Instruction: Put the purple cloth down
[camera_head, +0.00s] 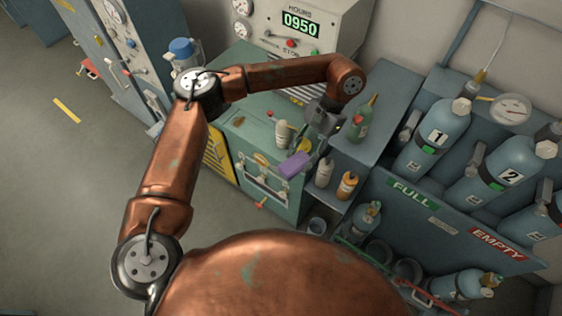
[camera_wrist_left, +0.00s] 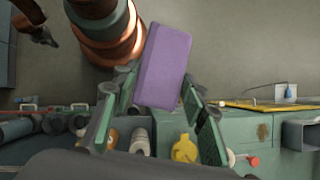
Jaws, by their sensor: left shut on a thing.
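The purple cloth (camera_head: 295,165) looks like a folded, block-shaped pad. My left gripper (camera_head: 313,147) is shut on it and holds it at the front edge of the green cabinet top. In the left wrist view the cloth (camera_wrist_left: 163,66) sits tilted between the two finger pads, sticking out past the fingertips. I cannot tell whether it touches the cabinet. In the left wrist view, a small dark end of my right arm (camera_wrist_left: 42,36) shows at the upper left; its fingers are too unclear to read.
A green bottle (camera_head: 361,119) stands to the right. A white bottle (camera_head: 325,172) and an orange bottle (camera_head: 347,185) stand lower. Blue numbered cylinders (camera_head: 440,133) fill the right side. The floor at left is open.

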